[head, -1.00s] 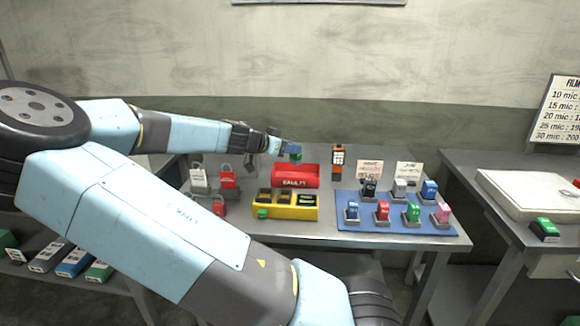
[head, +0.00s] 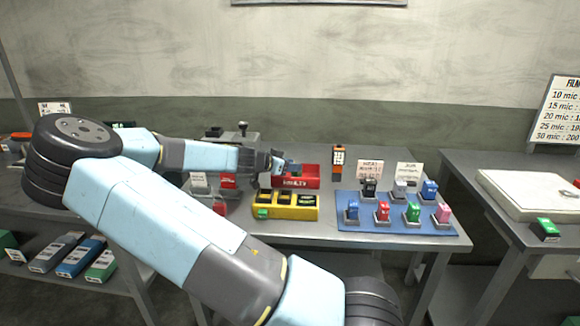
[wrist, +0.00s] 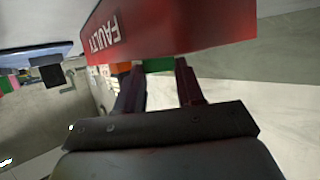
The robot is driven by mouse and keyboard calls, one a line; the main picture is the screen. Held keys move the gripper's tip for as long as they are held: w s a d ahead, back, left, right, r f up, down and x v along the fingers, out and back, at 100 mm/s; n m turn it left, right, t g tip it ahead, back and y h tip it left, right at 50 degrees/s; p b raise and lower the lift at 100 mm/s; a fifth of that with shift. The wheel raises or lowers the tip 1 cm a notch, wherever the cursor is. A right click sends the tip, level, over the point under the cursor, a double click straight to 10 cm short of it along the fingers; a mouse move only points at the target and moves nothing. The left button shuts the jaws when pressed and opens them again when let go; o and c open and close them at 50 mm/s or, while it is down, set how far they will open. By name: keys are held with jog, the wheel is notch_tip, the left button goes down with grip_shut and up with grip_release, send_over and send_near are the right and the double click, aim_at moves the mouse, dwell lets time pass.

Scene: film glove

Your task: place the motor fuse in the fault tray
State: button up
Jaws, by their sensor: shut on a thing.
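The red fault tray (head: 311,177), lettered FAULTY, stands at the back of the middle table. In the wrist view its lettered wall (wrist: 160,32) fills the top, close to the fingers. My gripper (head: 284,167) is at the left end of the tray, low over its rim. In the wrist view the green end (wrist: 158,64) shows between my gripper's fingertips (wrist: 160,78). Whether the piece touches the tray floor is hidden.
A yellow box (head: 285,212) stands just in front of the tray. Red and grey padlocks (head: 199,184) are to the left, partly behind my arm. An orange and black meter (head: 338,158) stands right of the tray. A blue mat (head: 390,230) holds several coloured fuses.

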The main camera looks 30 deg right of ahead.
jog(key=o, duration=1)
jog(key=shift+o, duration=0.2)
jog(key=shift+a, duration=0.1)
jog(key=v, duration=1.1)
jog(key=shift+a+r, duration=0.25)
jog(key=shift+a, duration=0.1)
jog(key=shift+s, duration=0.1)
